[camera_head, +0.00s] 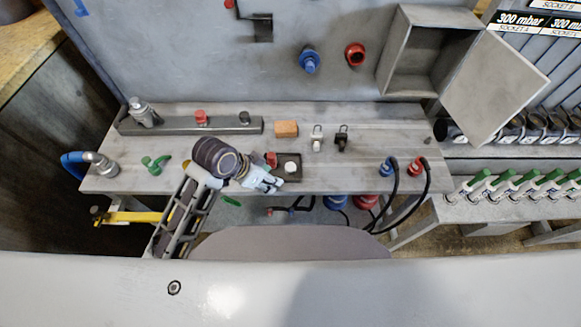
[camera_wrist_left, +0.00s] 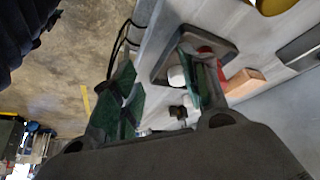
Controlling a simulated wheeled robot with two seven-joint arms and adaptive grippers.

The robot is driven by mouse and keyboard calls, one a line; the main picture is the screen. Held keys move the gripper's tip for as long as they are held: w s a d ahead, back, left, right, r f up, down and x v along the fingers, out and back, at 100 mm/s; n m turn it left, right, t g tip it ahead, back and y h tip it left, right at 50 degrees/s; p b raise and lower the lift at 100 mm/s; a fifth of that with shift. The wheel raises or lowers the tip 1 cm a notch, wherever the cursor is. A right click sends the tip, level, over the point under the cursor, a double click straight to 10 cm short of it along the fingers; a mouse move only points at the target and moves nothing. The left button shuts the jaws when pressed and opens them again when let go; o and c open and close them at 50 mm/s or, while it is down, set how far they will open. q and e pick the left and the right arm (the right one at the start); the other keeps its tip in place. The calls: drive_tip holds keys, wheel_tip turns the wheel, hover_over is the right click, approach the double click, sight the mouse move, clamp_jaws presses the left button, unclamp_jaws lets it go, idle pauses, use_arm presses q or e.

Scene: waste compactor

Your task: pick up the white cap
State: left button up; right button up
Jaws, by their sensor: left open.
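The white cap (camera_head: 291,167) sits in a small dark square tray (camera_head: 298,178) near the front edge of the grey bench. My left gripper (camera_head: 270,183) is open beside the tray, at its left front side, with its fingers pointing right toward the cap. In the left wrist view the white cap (camera_wrist_left: 176,77) appears between the two spread fingers (camera_wrist_left: 157,75), nearer the right-hand finger. That finger overlaps part of the tray (camera_wrist_left: 163,62). No contact with the cap can be made out. My right gripper is not in view.
A red cap (camera_head: 271,159) is at the tray's left. A wooden block (camera_head: 286,129), a white padlock (camera_head: 317,138) and a black padlock (camera_head: 341,138) stand behind. Black hoses (camera_head: 397,190) loop over the front edge at right. The bench between padlocks and hoses is clear.

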use_arm(q)
drive_tip(key=w+d+r+m, duration=0.1)
drive_tip(key=m, duration=0.1)
drive_tip(key=w+d+m+g, duration=0.1)
drive_tip(key=d+m, duration=0.1)
drive_tip(key=w+d+r+m+h, duration=0.1)
drive_tip(key=d+m, duration=0.1)
drive_tip(key=shift+d+r+g, duration=0.25)
drive_tip(key=shift+r+g, duration=0.05)
drive_tip(key=shift+g, duration=0.1)
drive_tip(key=shift+w+a+r+m+g+y, duration=0.25)
drive_tip(key=shift+w+a+r+m+g, duration=0.35)
drive_tip(key=shift+w+r+m, duration=0.45)
drive_tip(key=shift+w+a+r+m+g+y, duration=0.2)
drive_tip(key=shift+w+a+r+m+g, duration=0.2)
drive_tip(key=shift+w+a+r+m, duration=0.55)
drive_tip(key=shift+w+a+r+m+g+y, duration=0.25)
drive_tip(key=shift+w+a+r+m+g, duration=0.2)
drive_tip(key=shift+w+r+m, duration=0.6)
drive_tip(key=shift+w+f, duration=0.25)
drive_tip(key=shift+w, duration=0.15)
